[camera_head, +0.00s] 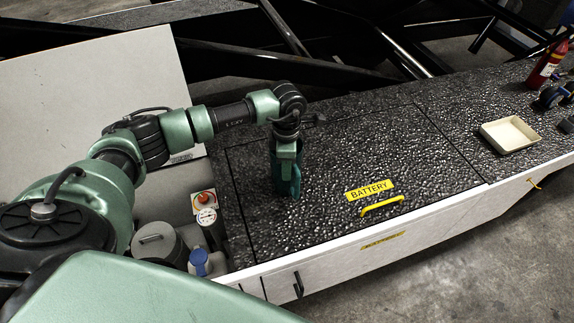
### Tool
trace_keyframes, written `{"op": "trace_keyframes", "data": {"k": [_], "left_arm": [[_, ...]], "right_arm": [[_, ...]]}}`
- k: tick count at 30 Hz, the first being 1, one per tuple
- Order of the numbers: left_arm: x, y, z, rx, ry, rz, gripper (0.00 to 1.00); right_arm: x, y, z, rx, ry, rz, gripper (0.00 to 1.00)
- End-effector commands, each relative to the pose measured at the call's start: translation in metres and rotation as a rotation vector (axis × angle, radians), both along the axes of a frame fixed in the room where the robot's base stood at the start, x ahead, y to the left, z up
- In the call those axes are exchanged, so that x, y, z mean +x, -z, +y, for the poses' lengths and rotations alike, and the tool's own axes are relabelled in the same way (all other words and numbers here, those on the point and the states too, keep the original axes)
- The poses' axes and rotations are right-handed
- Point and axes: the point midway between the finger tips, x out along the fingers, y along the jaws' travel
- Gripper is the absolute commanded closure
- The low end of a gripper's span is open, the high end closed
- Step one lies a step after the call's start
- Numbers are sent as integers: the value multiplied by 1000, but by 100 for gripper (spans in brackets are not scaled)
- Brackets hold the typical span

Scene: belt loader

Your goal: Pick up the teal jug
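The teal jug (278,184) stands on the dark pebbled deck, near the left end of the battery cover. My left arm comes in from the left, and my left gripper (288,174) points down right at the jug, covering much of it. The gripper overlaps the jug in this view. I cannot tell whether its fingers are closed on the jug or only around or in front of it. My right gripper is not in view.
A yellow handle (382,205) and BATTERY label (369,190) are on the deck. A cream tray (509,134) and red extinguisher (547,64) are at right. Dark beams run behind.

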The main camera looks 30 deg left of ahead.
Motion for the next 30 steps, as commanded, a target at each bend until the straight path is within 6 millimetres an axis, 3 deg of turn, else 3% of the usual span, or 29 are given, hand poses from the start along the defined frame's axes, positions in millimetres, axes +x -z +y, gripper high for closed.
{"op": "trace_keyframes", "data": {"k": [5, 11, 15, 30], "left_arm": [[0, 16, 0, 0, 0, 1, 66], [0, 18, 0, 0, 1, -1, 66], [0, 18, 0, 0, 0, -1, 99], [0, 18, 0, 1, -1, 0, 100]], "right_arm": [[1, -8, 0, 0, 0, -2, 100], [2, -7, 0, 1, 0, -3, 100], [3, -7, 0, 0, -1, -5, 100], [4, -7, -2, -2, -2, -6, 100]]}}
